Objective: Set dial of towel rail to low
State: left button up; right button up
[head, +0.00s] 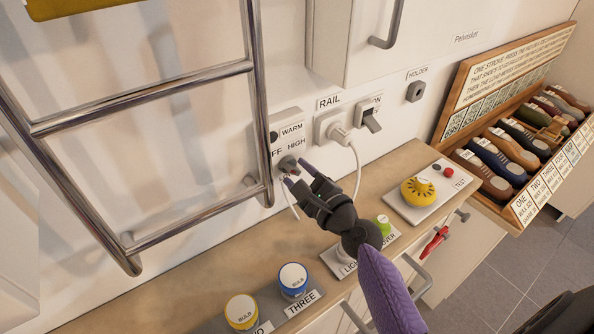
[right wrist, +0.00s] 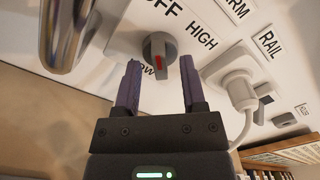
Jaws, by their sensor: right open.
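The towel rail's dial is a grey knob (head: 287,163) on a white wall plate marked OFF, WARM and HIGH in the head view. In the right wrist view the knob (right wrist: 159,58) shows a red mark on its lower half, beside a partly hidden label ending in "OW". Which setting it points to is hard to tell. My right gripper (head: 298,174) is open in front of the dial. Its purple fingers (right wrist: 161,68) stand on either side of the knob, with visible gaps. The chrome towel rail (head: 258,100) is left of the dial. My left gripper is out of view.
A white plug (head: 337,133) with a cord sits in the RAIL socket, right of the dial. A grey switch (head: 370,120) is beyond it. A shoe rack (head: 470,132) stands right.

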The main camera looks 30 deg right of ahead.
jog(key=shift+w, duration=0.3)
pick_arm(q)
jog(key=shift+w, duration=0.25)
pick_arm(e)
grip_shut()
jog(key=shift+n, duration=0.3)
